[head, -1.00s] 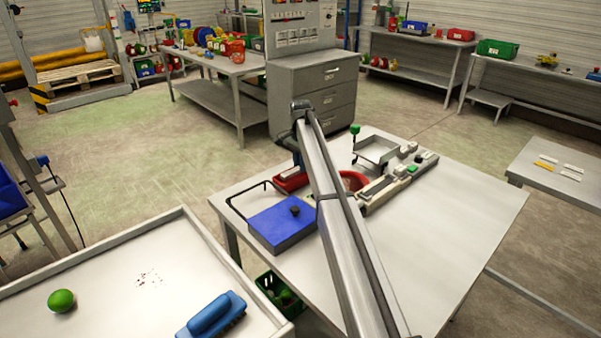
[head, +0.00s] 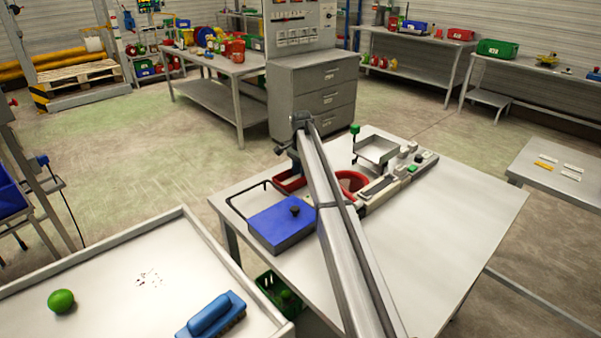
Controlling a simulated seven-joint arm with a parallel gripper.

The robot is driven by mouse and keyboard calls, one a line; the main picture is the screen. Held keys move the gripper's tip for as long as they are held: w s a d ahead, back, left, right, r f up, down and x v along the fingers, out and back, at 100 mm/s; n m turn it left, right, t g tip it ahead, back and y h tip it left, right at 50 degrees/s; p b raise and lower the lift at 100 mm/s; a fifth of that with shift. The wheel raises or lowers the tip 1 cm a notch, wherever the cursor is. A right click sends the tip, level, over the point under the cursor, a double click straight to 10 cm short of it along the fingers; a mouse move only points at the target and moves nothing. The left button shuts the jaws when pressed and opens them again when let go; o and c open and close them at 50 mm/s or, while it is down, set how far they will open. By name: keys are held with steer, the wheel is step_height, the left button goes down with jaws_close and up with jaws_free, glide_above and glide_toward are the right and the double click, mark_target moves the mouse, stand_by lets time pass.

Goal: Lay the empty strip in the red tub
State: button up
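A red tub (head: 290,184) stands on the near grey table, behind the blue box and partly covered by my arm. A red rounded thing (head: 352,182) shows on the other side of my arm; I cannot tell whether the two join behind it. My gripper (head: 291,160) hangs from the arm's far end, over or just behind the red tub. It is small and dark, and I cannot see whether its fingers are open or hold anything. I cannot make out the empty strip for sure.
A blue box (head: 282,222) with a dark knob and a wire frame sits in front of the tub. A pale device (head: 385,186) and a metal tray (head: 377,149) stand to the right. The table's front right (head: 440,230) is clear.

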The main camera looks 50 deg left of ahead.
steer(key=shift+r, duration=0.1)
step_height(320, 180, up, 12)
stand_by(0.6)
stand_by(0.4)
